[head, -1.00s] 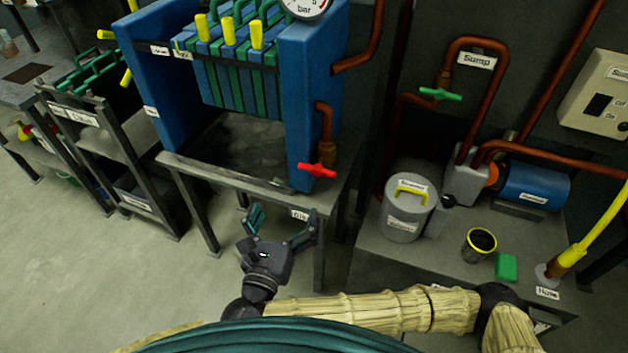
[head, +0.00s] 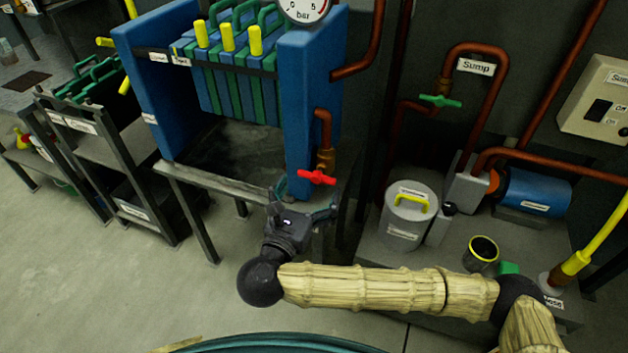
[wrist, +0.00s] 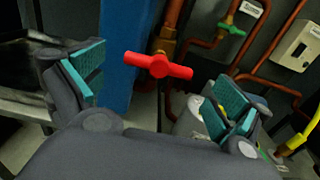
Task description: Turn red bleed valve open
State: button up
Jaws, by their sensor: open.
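The red bleed valve handle (head: 317,177) sits on a brass fitting (head: 325,158) below a copper pipe, at the right side of the blue press frame. Its handle lies roughly level, crosswise. My gripper (head: 305,205) is just below and left of it in the head view, with fingers partly hidden by the wrist. In the wrist view the red handle (wrist: 158,65) shows between and beyond the two teal-padded fingers of my gripper (wrist: 155,95). The fingers are wide apart and empty, and I see no contact with the handle.
The blue frame (head: 307,110) stands close left of the valve, above a grey table (head: 225,185). A green valve (head: 440,101), a grey canister (head: 408,215) and a blue motor (head: 535,193) are to the right. A yellow hose (head: 590,240) is at far right.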

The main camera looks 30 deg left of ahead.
aim_at(315, 179)
jog(key=shift+x, duration=1.7)
jog(key=shift+c, duration=0.2)
jog(key=c, duration=0.9)
